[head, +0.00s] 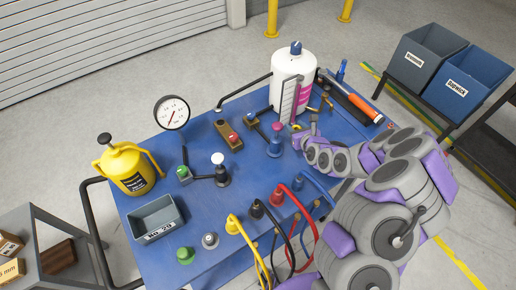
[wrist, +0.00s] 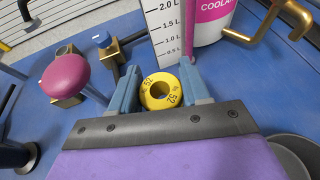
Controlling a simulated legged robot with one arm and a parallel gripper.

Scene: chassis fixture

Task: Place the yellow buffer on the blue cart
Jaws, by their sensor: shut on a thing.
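The yellow buffer (wrist: 159,92) is a ring with black "52" markings and a central hole. My gripper (wrist: 161,88) is shut on it, with the light-blue fingers on either side. In the head view my gripper (head: 299,138) reaches in from the right over the blue cart (head: 250,185), and a small yellow bit of the buffer (head: 296,127) shows there. The buffer is close to a white graduated scale. I cannot tell whether it touches the cart top or hangs just above it.
The scale (head: 289,101) stands before a white coolant bottle (head: 293,70). Cables cross the front. A grey bin (head: 157,222) sits front left. Clear blue surface lies mid-cart.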

